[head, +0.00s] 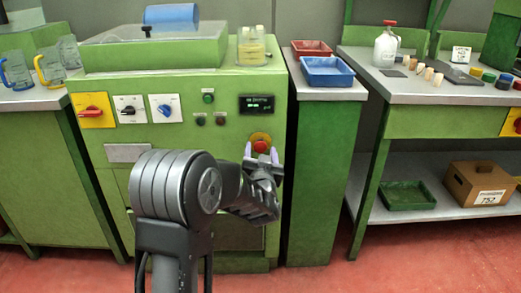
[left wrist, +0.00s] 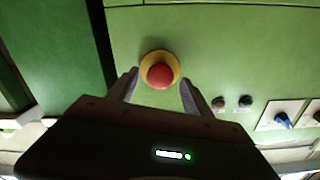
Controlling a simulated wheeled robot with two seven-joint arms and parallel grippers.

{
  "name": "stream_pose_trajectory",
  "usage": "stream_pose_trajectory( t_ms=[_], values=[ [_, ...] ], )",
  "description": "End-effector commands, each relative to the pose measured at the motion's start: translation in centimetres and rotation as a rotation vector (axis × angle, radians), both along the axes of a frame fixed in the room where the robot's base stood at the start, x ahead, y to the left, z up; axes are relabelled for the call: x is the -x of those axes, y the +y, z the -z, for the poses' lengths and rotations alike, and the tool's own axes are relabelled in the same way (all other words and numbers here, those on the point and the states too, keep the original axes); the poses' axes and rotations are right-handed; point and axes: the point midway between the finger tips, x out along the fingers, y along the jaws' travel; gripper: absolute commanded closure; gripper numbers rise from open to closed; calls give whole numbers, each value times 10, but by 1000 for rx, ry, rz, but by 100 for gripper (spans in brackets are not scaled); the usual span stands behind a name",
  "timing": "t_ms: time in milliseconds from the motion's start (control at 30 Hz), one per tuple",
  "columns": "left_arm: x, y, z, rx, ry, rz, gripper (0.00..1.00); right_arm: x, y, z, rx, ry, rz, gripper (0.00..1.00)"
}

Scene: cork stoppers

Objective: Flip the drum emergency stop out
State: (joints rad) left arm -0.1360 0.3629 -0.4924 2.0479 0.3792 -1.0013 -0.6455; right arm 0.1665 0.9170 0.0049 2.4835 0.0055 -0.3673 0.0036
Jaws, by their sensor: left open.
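The emergency stop is a red mushroom button (head: 261,146) on a yellow round base, low on the right of the green machine's front panel. In the left wrist view the red button (left wrist: 160,76) and its yellow ring lie ahead, between the two fingertips. My left gripper (head: 262,152) is open, with one finger on each side of the button. It also shows in the left wrist view (left wrist: 160,88). I cannot tell whether the fingers touch the button. My right gripper is not in view.
The green machine (head: 180,150) carries a small display (head: 256,104), small buttons, a red rotary switch (head: 92,112) and a blue one (head: 165,110). Red (head: 312,48) and blue (head: 327,71) trays stand on a cabinet to the right. A bench with corks and a jug (head: 386,48) stands farther right.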

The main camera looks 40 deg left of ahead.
Motion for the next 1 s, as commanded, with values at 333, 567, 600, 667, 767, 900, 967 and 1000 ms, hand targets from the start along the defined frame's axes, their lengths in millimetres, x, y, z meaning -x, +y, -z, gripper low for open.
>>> stream_pose_trajectory(
  t_ms=[333,567,600,667,767,900,967,1000],
  values=[
    [-23,17,1,1,1,1,41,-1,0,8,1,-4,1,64],
    [-23,17,0,1,1,1,45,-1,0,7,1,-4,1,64],
    [-23,17,0,1,1,1,48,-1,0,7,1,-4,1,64],
    [-23,17,0,1,1,1,53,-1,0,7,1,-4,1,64],
    [-23,17,0,1,1,1,61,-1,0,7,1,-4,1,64],
    [-23,17,0,1,1,1,72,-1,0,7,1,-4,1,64],
    [-23,17,0,1,1,1,77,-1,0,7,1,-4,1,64],
    [-23,17,0,1,1,1,81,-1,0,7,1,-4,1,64]
  ],
)
